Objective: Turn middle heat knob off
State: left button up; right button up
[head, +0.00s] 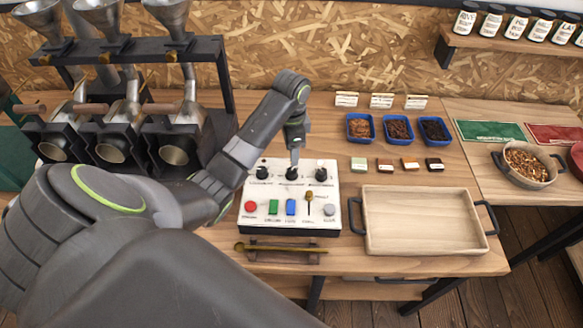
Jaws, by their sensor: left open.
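A white control panel (336,224) lies on the wooden table. Along its back edge are three dark knobs: a left knob (262,171), a middle knob (291,174) and a right knob (320,174). The front part carries a red button, green and blue switches, a small lever and a grey button. My left gripper (293,164) points down just above the middle knob. Its fingers are small in the picture, and I cannot tell whether they touch the knob. My right gripper is not in view.
A wooden tray (482,238) with dark handles stands right of the panel. Blue bowls (361,138) and small coloured blocks (359,164) are behind it. A brass scoop (270,248) lies in front of the panel. Dark roasters with funnels (103,12) stand at the left.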

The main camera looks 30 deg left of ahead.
aim_at(291, 170)
pick_arm(q)
notch_tip(291, 170, down, 4)
jog(key=b, duration=0.2)
jog(key=shift+r+b, duration=0.15)
jog(key=shift+b, duration=0.25)
notch_tip(291, 170, down, 4)
jog(key=shift+r, duration=0.2)
jog(key=shift+f, duration=0.85)
jog(key=shift+c, duration=0.2)
jog(key=c, duration=0.9)
jog(key=shift+r, duration=0.1)
jog(key=shift+c, duration=0.2)
